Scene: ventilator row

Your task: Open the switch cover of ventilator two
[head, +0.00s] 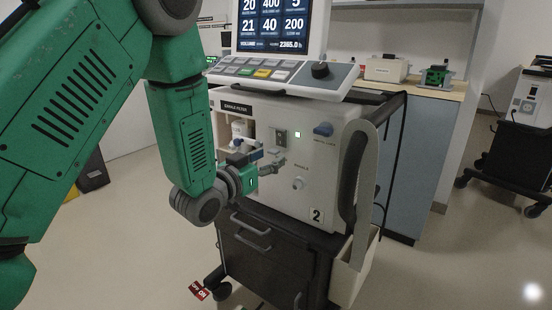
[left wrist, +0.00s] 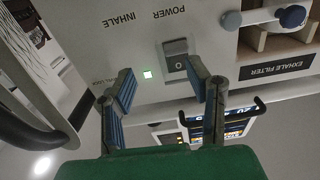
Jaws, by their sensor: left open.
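Ventilator two (head: 318,185) stands ahead of me, with a "2" label low on its front panel. Its power switch with the switch cover (head: 281,137) is a small grey framed rectangle left of a lit green-white light. In the left wrist view the switch and cover (left wrist: 176,59) sit under the word POWER. I cannot clearly tell the cover from its frame. My left gripper (head: 275,163) is open and empty, just below the switch in the head view. In the left wrist view its fingers (left wrist: 161,68) are spread, the right fingertip close beside the switch; contact is unclear.
A blue knob (head: 323,129) and a pale port (head: 298,183) stick out of the panel. A grey hose (head: 362,180) hangs at its right side. The control screen (head: 272,25) is above. An open filter bay (head: 240,130) lies left of the switch.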

